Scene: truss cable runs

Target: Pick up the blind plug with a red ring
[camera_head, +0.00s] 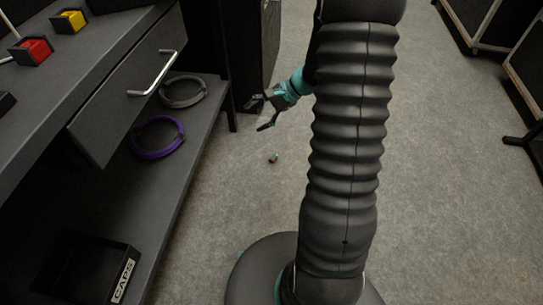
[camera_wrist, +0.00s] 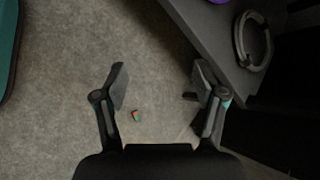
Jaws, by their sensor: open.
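A tiny plug with red and green on it (camera_head: 273,158) lies on the grey carpet in the head view, to the right of the bench. It also shows in the wrist view (camera_wrist: 136,116), small, inside the left finger and nearer that finger than the right one. A red ring on it is too small to make out. My gripper (camera_head: 265,112) is open and empty in the head view, above the floor and beyond the plug. In the wrist view its two fingers (camera_wrist: 158,88) are spread wide, with carpet visible between them.
A dark bench with a drawer (camera_head: 130,90) and a lower shelf (camera_head: 165,185) stands on the left. The shelf holds a purple cable coil (camera_head: 134,142), a grey coil (camera_head: 204,94) and a box labelled CAPS (camera_head: 122,281).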

